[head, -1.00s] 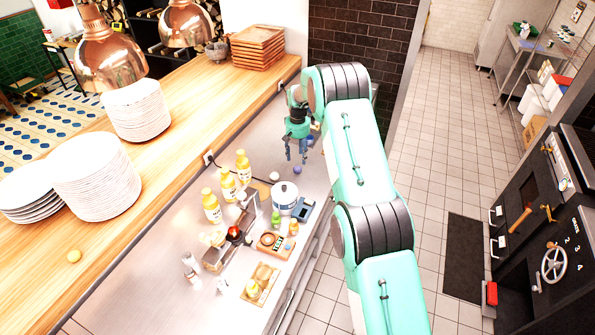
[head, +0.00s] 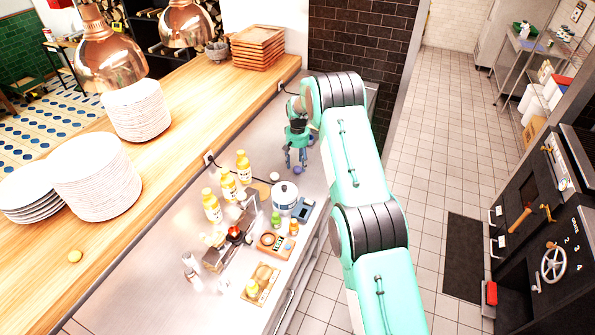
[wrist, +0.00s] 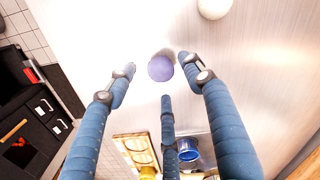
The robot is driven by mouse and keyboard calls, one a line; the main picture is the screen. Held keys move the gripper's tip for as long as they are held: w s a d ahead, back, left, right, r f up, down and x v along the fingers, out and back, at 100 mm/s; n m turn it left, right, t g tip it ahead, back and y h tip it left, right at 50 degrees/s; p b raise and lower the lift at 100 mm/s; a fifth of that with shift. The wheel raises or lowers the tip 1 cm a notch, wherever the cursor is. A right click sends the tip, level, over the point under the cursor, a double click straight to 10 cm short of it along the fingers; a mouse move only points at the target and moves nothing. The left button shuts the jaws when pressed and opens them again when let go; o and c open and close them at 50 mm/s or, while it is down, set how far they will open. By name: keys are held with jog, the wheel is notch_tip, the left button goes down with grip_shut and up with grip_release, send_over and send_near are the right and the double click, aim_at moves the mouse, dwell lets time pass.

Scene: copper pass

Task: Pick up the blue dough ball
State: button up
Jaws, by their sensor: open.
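The blue dough ball (wrist: 160,68) lies on the steel counter, looking blue-violet in the wrist view. It shows in the head view as a small ball (head: 297,170) just under my fingers. My gripper (wrist: 152,85) is open, its blue fingers spread around the ball's sides in the wrist view, none clearly touching it. In the head view my gripper (head: 296,160) points down, low over the counter. A white ball (wrist: 214,8) sits apart from the blue one, at the top of the wrist view.
A white pot (head: 285,198) with a blue band stands close by on the counter. Stacked plates (head: 97,178) and copper lamps (head: 110,60) are over the wooden shelf at left.

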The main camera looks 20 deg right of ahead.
aim_at(298, 167)
jog(key=shift+f, duration=1.65)
jog(key=c, duration=1.2)
